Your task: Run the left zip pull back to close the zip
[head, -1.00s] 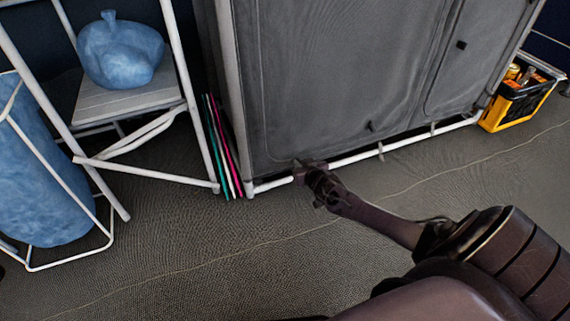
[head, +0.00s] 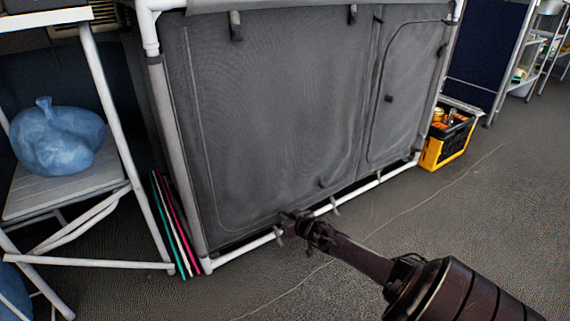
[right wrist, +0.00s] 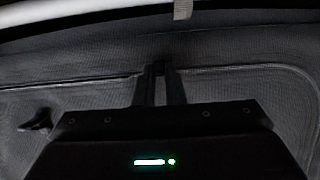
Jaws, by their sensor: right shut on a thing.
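The left zipped door panel (head: 270,120) of the grey fabric cabinet hangs flat, with a curved seam down its left side and along its bottom. My right gripper (head: 288,224) is at the panel's bottom edge, just above the white lower tube. In the right wrist view its two fingers (right wrist: 158,76) are close together on the zip line, shut on the left zip pull, which they mostly hide. A dark tab (head: 322,182) stands on the cloth up and right of the gripper. My left gripper is not in view.
White lower tube (head: 250,245) runs along the cabinet's foot. Folded coloured boards (head: 172,225) lean at its left, by a white shelf (head: 70,190) with a blue bag (head: 57,138). A yellow and black crate (head: 447,138) stands at the right. The front floor is clear.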

